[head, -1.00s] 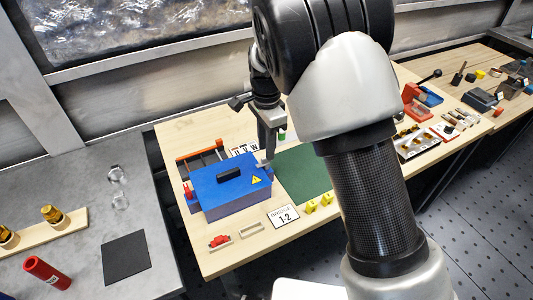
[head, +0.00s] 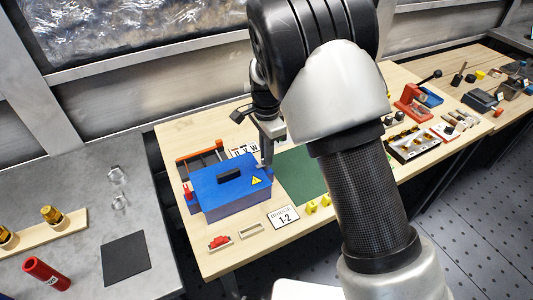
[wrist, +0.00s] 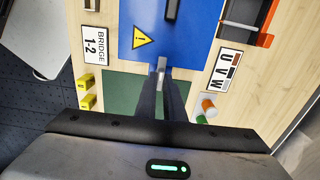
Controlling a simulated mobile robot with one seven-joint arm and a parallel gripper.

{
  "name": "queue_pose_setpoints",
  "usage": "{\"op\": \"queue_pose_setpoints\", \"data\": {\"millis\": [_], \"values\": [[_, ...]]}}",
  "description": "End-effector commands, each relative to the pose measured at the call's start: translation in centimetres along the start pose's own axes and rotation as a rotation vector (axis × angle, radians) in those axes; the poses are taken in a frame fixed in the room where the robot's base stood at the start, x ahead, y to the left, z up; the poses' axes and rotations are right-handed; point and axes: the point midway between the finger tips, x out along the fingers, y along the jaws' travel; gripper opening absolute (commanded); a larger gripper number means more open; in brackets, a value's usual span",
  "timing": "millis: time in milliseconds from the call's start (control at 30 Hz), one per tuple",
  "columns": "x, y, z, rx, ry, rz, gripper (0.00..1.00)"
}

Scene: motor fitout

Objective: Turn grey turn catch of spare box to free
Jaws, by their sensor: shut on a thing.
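The spare box is a blue box (head: 230,196) with a black handle and a yellow warning triangle on its lid, on the wooden bench. It also shows at the top of the wrist view (wrist: 190,35). The grey turn catch (wrist: 161,66) is at the box's edge beside the green mat. My gripper (wrist: 161,78) is shut on the catch, its fingers on either side of it. In the head view my gripper (head: 265,163) is at the box's right end. The fingers hide part of the catch.
A green mat (head: 298,172) lies right of the box. A "BRIDGE 1-2" card (head: 283,217), yellow pieces (head: 312,207) and a red part (head: 219,242) lie in front. A U V W card (wrist: 222,70) and an orange-ended rack (head: 188,155) are behind.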

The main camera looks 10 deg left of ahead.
Motion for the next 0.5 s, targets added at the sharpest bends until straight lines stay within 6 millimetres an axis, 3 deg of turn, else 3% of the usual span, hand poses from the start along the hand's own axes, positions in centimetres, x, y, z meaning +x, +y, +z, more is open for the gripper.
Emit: {"op": "queue_pose_setpoints", "data": {"millis": [267, 500], "values": [[-0.05, -0.02, -0.01, -0.09, 0.0, -0.001, 0.0], [-0.04, -0.01, -0.07, -0.273, 0.0, -0.001, 0.0]]}}
